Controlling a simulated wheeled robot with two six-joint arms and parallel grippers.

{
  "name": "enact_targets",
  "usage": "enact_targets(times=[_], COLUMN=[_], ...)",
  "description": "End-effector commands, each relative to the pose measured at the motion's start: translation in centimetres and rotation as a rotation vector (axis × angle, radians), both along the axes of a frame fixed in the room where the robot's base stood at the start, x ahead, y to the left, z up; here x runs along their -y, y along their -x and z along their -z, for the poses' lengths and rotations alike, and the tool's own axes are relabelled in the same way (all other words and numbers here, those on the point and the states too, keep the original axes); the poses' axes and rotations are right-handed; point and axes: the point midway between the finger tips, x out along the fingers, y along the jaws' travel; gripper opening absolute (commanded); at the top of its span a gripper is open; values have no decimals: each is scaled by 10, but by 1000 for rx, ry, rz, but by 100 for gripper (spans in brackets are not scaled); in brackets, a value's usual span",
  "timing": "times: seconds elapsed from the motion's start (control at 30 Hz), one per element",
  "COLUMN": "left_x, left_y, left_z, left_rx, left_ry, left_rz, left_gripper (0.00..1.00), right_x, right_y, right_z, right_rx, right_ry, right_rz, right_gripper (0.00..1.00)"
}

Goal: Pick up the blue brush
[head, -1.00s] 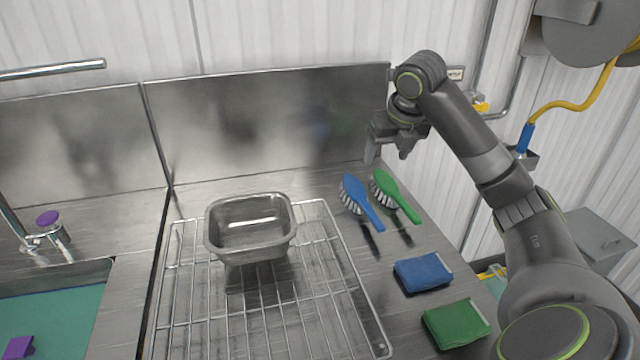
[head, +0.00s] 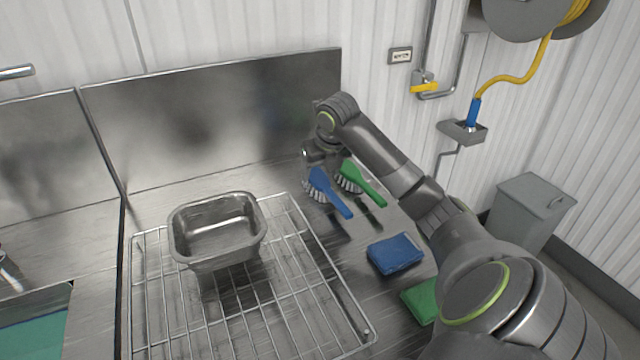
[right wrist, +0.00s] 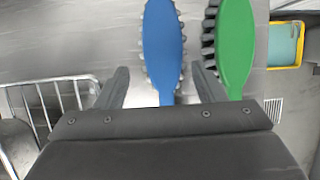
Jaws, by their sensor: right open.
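The blue brush (head: 327,190) lies bristles down on the steel counter, its handle pointing to the lower right in the head view. My right gripper (head: 320,165) is at its far end, with the fingertips partly hidden behind the brushes. In the right wrist view my right gripper (right wrist: 162,85) is open, one finger on each side of the blue brush (right wrist: 163,45). I see no grip on it, and contact is not clear. My left gripper is not in view.
A green brush (head: 362,184) lies close to the right of the blue one. A blue sponge (head: 395,254) and a green sponge (head: 420,301) lie nearer. A wire rack (head: 300,262) with a metal pan (head: 217,253) stands to the left. A steel backsplash (head: 230,115) rises behind.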

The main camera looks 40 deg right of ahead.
Motion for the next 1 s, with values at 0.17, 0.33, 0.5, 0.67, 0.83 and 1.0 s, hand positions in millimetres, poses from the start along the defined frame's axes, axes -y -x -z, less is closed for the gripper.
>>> enact_targets(times=[0.17,0.33,0.5,0.67,0.83,1.0], left_x=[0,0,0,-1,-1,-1], left_y=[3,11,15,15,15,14], left_z=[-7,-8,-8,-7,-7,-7], left_rx=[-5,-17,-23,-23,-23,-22], left_ry=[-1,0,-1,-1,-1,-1], left_rz=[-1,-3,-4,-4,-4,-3], left_gripper=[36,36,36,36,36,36], right_x=[6,9,10,10,10,10], right_y=[-6,-13,-15,-15,-15,-15], right_z=[22,43,48,47,47,47], right_rx=[-4,-1,-1,-1,-1,-1], right_ry=[-4,-3,0,0,0,0], right_rz=[2,1,0,0,0,0], right_gripper=[63,63,63,59,37,14])
